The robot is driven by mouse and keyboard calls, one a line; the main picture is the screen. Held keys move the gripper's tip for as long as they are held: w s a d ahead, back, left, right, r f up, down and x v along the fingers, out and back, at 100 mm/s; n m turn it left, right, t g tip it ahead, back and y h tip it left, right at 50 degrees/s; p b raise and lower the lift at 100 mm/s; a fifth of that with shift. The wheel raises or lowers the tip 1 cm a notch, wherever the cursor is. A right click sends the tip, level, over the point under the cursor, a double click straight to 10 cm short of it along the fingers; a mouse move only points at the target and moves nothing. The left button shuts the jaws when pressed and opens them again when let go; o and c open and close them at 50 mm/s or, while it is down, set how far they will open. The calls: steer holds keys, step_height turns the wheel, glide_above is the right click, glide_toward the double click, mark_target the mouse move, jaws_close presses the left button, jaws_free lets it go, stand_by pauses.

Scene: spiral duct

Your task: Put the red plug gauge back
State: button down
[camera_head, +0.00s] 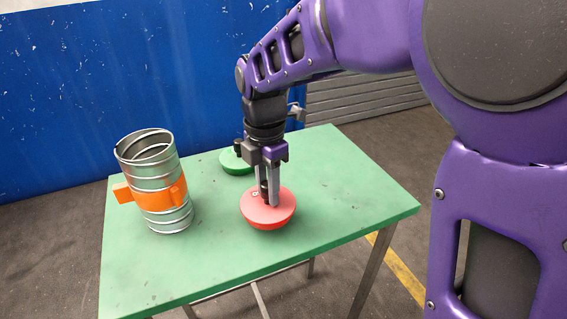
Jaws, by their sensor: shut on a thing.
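The red plug gauge (283,213) is a round red disc with a tapered underside and a dark handle in the middle of its top. It is at the middle of the green table, and I cannot tell whether it rests on the top or hangs just above it. My gripper (268,198) points straight down and is shut on the gauge's handle, which its fingers partly hide. A metal spiral duct (148,166) with an orange band stands upright on the table's left side, its open end up. A green plug gauge (235,163) lies behind my gripper, partly hidden by it.
The green table (345,180) has free room to the right and at the front left. A blue wall (90,70) and a grey slatted shutter (370,105) stand behind the table.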

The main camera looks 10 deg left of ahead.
steer(key=shift+f, duration=1.6)
steer(key=shift+f+b, duration=0.15)
steer(key=shift+b, duration=0.15)
steer(key=c, duration=0.6)
jaws_free()
step_height(320, 180, up, 12)
steer(key=shift+r+p, duration=0.15)
steer(key=shift+p, duration=1.1)
steer(key=shift+w, duration=0.1)
